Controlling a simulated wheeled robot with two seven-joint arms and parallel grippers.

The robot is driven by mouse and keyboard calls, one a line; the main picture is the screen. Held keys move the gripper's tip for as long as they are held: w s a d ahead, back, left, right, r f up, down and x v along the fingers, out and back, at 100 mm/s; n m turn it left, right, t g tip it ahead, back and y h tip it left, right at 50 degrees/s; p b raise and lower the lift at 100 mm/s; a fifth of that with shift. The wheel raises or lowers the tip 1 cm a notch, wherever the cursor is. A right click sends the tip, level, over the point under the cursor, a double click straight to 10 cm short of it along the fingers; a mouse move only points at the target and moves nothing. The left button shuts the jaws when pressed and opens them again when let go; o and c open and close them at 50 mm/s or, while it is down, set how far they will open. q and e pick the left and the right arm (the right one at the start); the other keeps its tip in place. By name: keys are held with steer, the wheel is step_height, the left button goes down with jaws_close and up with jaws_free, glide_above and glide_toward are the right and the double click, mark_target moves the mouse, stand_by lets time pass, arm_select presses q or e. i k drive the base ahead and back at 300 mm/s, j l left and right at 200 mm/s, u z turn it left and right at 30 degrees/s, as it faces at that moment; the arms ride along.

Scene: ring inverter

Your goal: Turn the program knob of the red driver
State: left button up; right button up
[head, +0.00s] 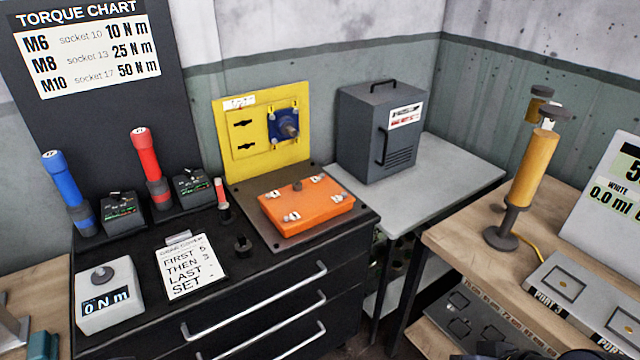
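The red driver (147,160) stands upright with its dark lower end on the black bench top, against the dark backboard. Just right of it is a small dark box (194,187) with a small knob and coloured marks on its sloped face. The marks are too small to read. A blue driver (66,188) stands to the left, with a similar dark box (119,211) beside it. I cannot make out either gripper in the head view. Dark shapes at the bottom right edge are too cut off to identify.
A clipboard note (190,268) and a "0 N m" meter (108,293) lie in front of the drivers. A small red-handled tool (221,192), a black knob (242,245) and an orange plate (306,206) are to the right. A torque chart (85,45) hangs above.

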mark_target(188, 173)
steer(key=u, duration=1.55)
steer(key=i+l+u, duration=0.2)
steer(key=i, duration=0.2)
steer(key=i+l+u, duration=0.2)
steer(key=i+l, duration=0.1)
steer(key=i, duration=0.1)
